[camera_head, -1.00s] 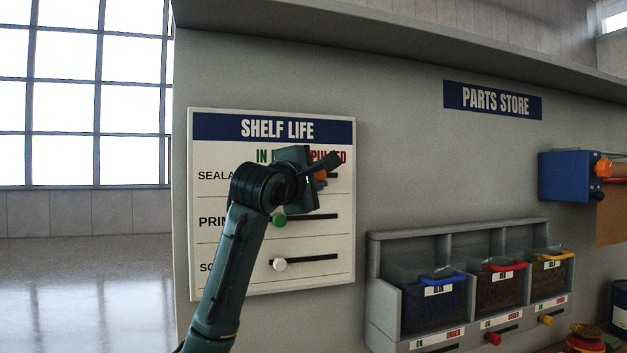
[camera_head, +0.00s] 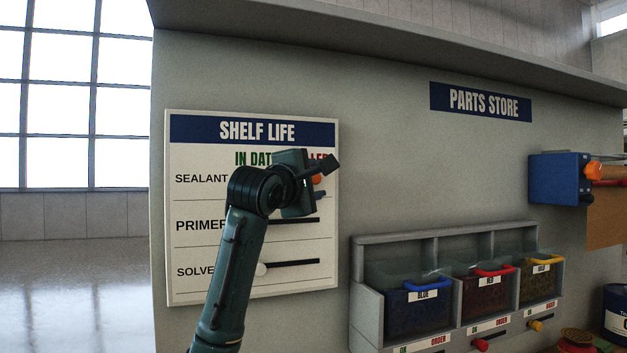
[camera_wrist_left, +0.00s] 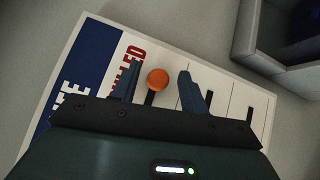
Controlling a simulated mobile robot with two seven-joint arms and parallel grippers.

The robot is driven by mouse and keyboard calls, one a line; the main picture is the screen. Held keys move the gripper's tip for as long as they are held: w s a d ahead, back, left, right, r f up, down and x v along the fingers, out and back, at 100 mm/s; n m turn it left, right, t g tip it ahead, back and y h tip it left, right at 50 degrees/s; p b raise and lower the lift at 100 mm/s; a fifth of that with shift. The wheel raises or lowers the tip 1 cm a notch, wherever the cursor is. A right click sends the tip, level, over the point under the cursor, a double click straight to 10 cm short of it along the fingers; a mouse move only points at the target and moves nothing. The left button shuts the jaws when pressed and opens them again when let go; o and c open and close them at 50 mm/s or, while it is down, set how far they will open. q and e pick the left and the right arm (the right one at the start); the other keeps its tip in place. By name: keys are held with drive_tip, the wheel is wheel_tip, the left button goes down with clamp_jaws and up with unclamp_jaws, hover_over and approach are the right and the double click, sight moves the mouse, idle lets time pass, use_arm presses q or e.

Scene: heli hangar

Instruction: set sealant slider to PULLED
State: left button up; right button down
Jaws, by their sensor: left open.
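The SHELF LIFE board (camera_head: 200,285) hangs on the grey wall, with rows labelled SEALANT, PRIMER and a partly covered SOLVENT row. The orange sealant slider knob (camera_head: 317,179) shows at the right end of its row, under the red PULLED heading, partly hidden by my gripper. In the left wrist view the orange knob (camera_wrist_left: 157,79) stands between the two fingers. My left gripper (camera_head: 325,178) is open in front of the knob; the fingers (camera_wrist_left: 158,88) show clear gaps on both sides of it. The white solvent knob (camera_head: 261,269) is at the left of its slot. My right gripper is not in view.
My left arm hides the primer knob. To the right, a grey bin rack (camera_head: 358,290) holds blue, red and yellow-handled bins. A blue wall dispenser (camera_head: 556,180) is farther right. A shelf ledge (camera_head: 380,45) runs above.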

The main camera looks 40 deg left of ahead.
use_arm(q)
drive_tip(key=shift+s, duration=0.1)
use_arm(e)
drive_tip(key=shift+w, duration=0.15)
use_arm(q)
drive_tip(key=shift+s+d, duration=0.1)
drive_tip(key=shift+s, duration=0.15)
drive_tip(key=b+v, duration=0.3)
drive_tip(key=v, duration=0.9)
drive_tip(key=shift+s, duration=0.25)
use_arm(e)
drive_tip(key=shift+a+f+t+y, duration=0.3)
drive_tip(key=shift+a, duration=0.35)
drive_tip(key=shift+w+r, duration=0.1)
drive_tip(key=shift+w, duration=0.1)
use_arm(q)
drive_tip(key=shift+f, duration=0.1)
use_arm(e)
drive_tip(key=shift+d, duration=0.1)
